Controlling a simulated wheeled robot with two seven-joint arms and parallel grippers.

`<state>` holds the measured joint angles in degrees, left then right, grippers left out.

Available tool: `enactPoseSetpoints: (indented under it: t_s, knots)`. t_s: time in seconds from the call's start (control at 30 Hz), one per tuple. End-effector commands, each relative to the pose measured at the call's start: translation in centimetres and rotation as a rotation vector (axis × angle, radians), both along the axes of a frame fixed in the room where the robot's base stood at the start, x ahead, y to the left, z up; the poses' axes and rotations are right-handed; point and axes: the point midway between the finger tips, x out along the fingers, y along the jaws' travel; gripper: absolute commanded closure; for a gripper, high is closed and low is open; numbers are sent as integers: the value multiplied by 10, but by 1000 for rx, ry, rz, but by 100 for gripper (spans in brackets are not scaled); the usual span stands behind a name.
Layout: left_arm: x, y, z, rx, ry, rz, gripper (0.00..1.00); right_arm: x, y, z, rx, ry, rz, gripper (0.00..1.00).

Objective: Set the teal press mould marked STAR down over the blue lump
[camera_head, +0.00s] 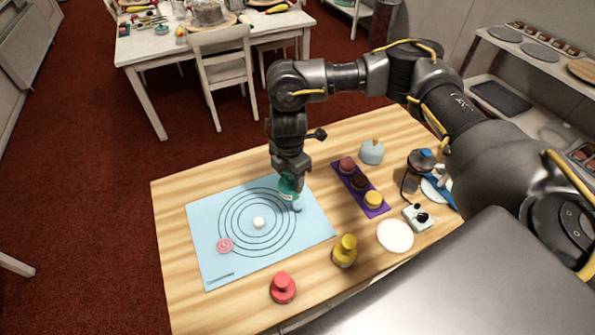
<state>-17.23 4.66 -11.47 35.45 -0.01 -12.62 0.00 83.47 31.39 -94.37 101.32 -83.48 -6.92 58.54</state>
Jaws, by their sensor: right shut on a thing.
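My right gripper (290,172) points down over the right part of the light blue mat (210,215). It is shut on the teal press mould (288,187), which shows just below the fingers. A small pale mark shows on the mould, but I cannot read it. The blue lump (297,207) lies on the mat just below and slightly right of the mould. The mould partly overlaps the lump's surroundings in this view, and I cannot tell the height gap between them. My left gripper is not in view.
The ringed mat also bears a white lump (258,222) and a pink pressed piece (225,245). A yellow mould (345,251) and a red mould (283,288) stand in front. A purple tray (352,183) of round lumps and a pale blue-grey dome (372,152) stand right.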

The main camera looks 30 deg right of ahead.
Motion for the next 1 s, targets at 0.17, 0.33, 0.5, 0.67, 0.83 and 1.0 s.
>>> enactPoseSetpoints:
  t_s: [0.17, 0.33, 0.5, 0.67, 0.83, 1.0]
  knots:
    - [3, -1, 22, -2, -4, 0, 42, 2, -13, -18, 2, 5, 235, 70]
    - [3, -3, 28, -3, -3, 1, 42, 2, -20, -31, 2, 2, 365, 70]
    - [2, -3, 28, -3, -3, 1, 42, 2, -23, -35, 2, -1, 403, 70]
    - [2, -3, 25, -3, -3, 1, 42, 2, -23, -37, 2, -1, 403, 70]
    - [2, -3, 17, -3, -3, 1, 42, 2, -23, -45, 2, -1, 403, 70]
    - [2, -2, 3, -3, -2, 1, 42, 2, -23, -57, 2, -1, 403, 70]
